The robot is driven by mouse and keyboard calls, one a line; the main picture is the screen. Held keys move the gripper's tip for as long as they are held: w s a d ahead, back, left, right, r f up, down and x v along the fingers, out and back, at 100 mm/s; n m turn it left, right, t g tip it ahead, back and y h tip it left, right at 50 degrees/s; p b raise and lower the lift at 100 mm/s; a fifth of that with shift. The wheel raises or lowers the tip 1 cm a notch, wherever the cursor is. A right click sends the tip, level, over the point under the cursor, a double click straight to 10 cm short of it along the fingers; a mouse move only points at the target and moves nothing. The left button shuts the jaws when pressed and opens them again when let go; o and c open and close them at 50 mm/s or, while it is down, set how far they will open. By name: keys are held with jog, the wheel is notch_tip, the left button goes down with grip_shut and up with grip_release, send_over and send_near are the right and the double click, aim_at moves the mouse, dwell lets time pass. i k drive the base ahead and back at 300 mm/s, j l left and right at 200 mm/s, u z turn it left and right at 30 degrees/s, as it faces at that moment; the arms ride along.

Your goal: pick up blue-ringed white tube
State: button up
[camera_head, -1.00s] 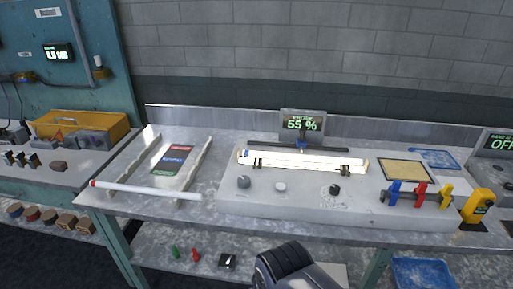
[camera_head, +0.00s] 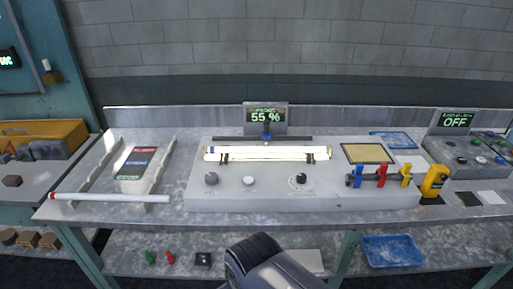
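A glowing white tube (camera_head: 265,153) with a blue mark at its left end lies level across two dark clips on the grey test unit (camera_head: 270,190). Another white tube (camera_head: 110,198), with a red ring at its left end, lies at the front of the sloped rack on the left. A dark, rounded part of my own arm shows at the bottom middle, well in front of the bench and apart from both tubes. My gripper's fingers are not in view.
A display (camera_head: 265,118) reading 55 % stands behind the unit. Blue, red and yellow levers and a yellow meter (camera_head: 434,181) stand at its right. A blue tray (camera_head: 391,251) is on the lower shelf. A yellow bin (camera_head: 42,138) is far left.

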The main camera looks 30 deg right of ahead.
aim_at(319, 149)
jog(key=i+l+u, duration=0.2)
jog(key=l, duration=0.15)
jog(key=i+l+u, duration=0.2)
jog(key=l, duration=0.2)
jog(key=l+u, duration=0.2)
jog(key=l, duration=0.2)
